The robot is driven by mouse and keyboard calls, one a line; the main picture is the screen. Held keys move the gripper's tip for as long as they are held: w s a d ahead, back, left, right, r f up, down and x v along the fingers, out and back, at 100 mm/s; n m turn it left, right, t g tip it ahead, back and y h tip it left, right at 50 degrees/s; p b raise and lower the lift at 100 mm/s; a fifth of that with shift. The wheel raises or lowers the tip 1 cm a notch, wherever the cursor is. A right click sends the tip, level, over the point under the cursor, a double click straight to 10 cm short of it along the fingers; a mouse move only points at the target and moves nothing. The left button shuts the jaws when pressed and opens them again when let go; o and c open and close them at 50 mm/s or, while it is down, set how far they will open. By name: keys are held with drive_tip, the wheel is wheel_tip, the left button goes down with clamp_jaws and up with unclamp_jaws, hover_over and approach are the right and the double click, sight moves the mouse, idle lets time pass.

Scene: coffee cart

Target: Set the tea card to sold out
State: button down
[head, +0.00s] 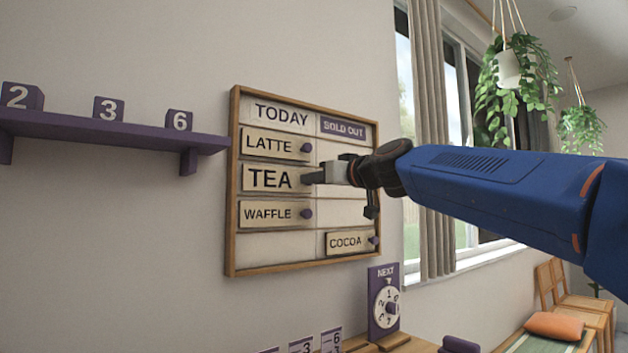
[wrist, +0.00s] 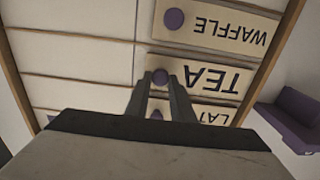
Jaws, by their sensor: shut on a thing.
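The menu board (head: 280,268) hangs on the wall with a TODAY column on the left and a SOLD OUT column (head: 343,129) on the right. The TEA card (head: 270,179) lies in the TODAY column, second row, between the LATTE card (head: 270,144) and the WAFFLE card (head: 268,214). My gripper (head: 312,177) is at the right end of the TEA card, shut on its purple knob. In the wrist view, which shows the board upside down, the knob (wrist: 160,77) sits between my fingertips (wrist: 161,84) on the TEA card (wrist: 205,76).
The COCOA card (head: 347,242) is in the SOLD OUT column, bottom row. The SOLD OUT slots beside LATTE, TEA and WAFFLE look empty. A purple shelf (head: 110,128) with number blocks is left of the board; a NEXT dial (head: 384,305) stands below it.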

drive_tip(key=w+d, duration=0.7)
drive_tip(key=d, duration=0.3)
drive_tip(key=w+d, duration=0.7)
drive_tip(key=d, duration=0.4)
drive_tip(key=shift+d+r, duration=0.1)
drive_tip(key=c, duration=1.6)
unclamp_jaws()
drive_tip(key=shift+w+d, duration=0.1)
drive_tip(key=shift+w, duration=0.05)
drive_tip(key=shift+o, duration=0.2)
drive_tip(key=v, duration=1.7)
drive_tip(key=shift+d, duration=0.15)
